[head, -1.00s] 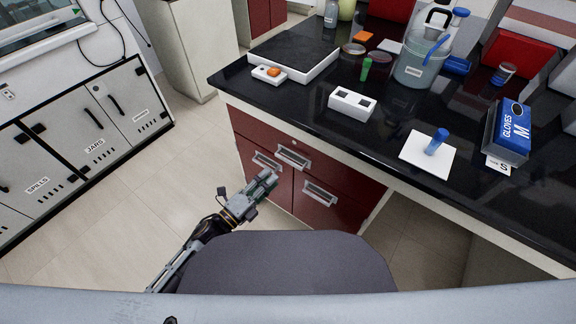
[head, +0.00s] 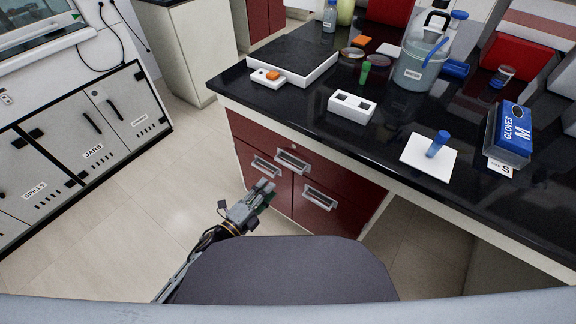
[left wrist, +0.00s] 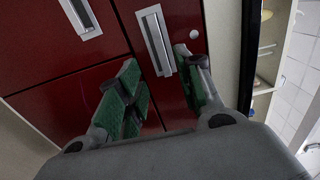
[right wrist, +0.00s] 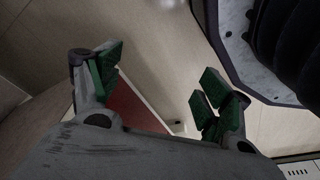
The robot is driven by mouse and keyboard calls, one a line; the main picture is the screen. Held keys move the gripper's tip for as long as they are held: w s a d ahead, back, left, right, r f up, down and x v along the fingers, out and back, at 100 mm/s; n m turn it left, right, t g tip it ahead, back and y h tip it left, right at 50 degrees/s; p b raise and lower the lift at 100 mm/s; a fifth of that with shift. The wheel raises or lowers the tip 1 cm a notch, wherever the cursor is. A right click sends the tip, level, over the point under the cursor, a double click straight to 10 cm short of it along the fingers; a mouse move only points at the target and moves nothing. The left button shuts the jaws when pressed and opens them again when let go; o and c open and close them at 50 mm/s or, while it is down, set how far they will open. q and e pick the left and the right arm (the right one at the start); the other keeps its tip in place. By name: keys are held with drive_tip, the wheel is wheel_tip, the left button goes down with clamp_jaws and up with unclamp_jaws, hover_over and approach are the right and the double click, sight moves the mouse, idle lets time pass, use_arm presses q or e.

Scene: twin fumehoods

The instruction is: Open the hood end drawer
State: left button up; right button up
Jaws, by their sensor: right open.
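The dark red cabinet under the black bench has a wide top drawer (head: 250,130) and two lower fronts, all flush. The top drawer has a pale metal handle (head: 291,161) and a round lock near it. My left gripper (head: 264,188) is low in front of the cabinet. In the left wrist view my left gripper (left wrist: 163,82) is open, and the top drawer's handle (left wrist: 151,35) shows between and beyond its fingers. Contact with the handle cannot be told. My right gripper (right wrist: 162,85) is open and empty in the right wrist view; the head view does not show it.
The lower fronts have handles too, one on the left (head: 265,168) and one on the right (head: 320,198). The bench top holds a white block (head: 351,107), a glove box (head: 510,133) and glassware. Free floor (head: 165,190) lies left of the cabinet.

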sight(288, 166)
use_arm(q)
drive_tip(key=shift+x, duration=3.1)
drive_tip(key=shift+b+x, duration=0.35)
drive_tip(key=shift+x, duration=1.4)
drive_tip(key=shift+w+d, duration=0.4)
drive_tip(key=shift+w, duration=0.2)
drive_tip(key=shift+w+d, duration=0.4)
drive_tip(key=shift+w, duration=0.1)
use_arm(e)
drive_tip(key=r, duration=0.2)
drive_tip(key=a+r, duration=0.1)
drive_tip(key=shift+w, duration=0.4)
drive_tip(key=shift+f, duration=0.1)
use_arm(q)
drive_tip(key=shift+c, duration=0.4)
use_arm(e)
drive_tip(key=shift+s, duration=0.1)
